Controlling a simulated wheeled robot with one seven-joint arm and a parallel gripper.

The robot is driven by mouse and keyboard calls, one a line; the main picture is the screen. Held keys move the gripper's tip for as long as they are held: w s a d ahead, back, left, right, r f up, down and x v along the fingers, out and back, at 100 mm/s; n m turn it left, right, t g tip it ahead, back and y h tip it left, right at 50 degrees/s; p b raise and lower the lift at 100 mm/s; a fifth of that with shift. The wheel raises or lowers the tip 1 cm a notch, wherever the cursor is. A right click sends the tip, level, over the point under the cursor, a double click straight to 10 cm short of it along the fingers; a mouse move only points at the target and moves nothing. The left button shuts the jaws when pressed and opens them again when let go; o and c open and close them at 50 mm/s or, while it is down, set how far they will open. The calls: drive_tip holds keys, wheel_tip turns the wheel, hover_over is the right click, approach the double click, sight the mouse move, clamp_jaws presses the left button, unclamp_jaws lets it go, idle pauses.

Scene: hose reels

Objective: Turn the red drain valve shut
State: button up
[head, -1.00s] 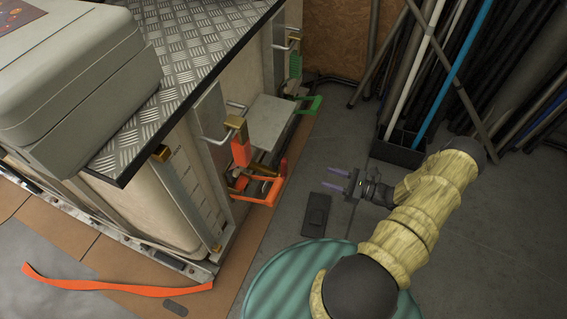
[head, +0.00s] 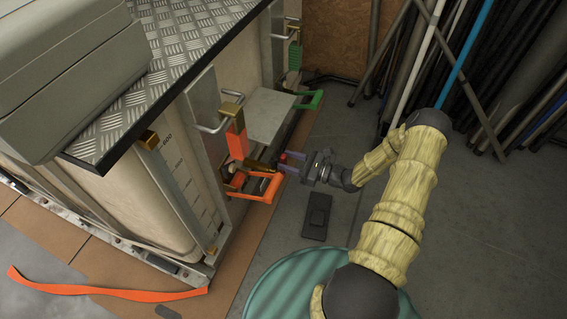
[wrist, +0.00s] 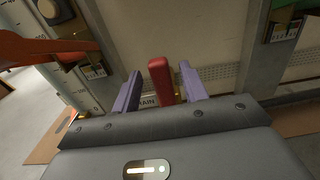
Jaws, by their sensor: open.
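The red drain valve handle (wrist: 160,80) stands upright between my two purple fingers in the wrist view, with a small brass part below it. A partly covered label reading "RAIN" (wrist: 148,101) is beside its base. In the head view only a small red tip (head: 283,157) of the handle shows at my fingertips. My gripper (head: 284,164) is open around the handle; it also shows in the wrist view (wrist: 160,86). Small gaps seem to remain on both sides of the handle, and I cannot tell whether a finger touches it.
An orange lever (head: 263,187) and an orange-red block (head: 237,144) with a brass top sit left of my gripper. A green lever (head: 309,99) is farther back. Pipes (head: 428,50) lean at the back right. The grey floor to the right is mostly clear.

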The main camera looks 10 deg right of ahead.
drive_tip(key=shift+b+x, duration=0.3)
drive_tip(key=shift+x, duration=0.8)
drive_tip(key=shift+c, duration=0.4)
clamp_jaws()
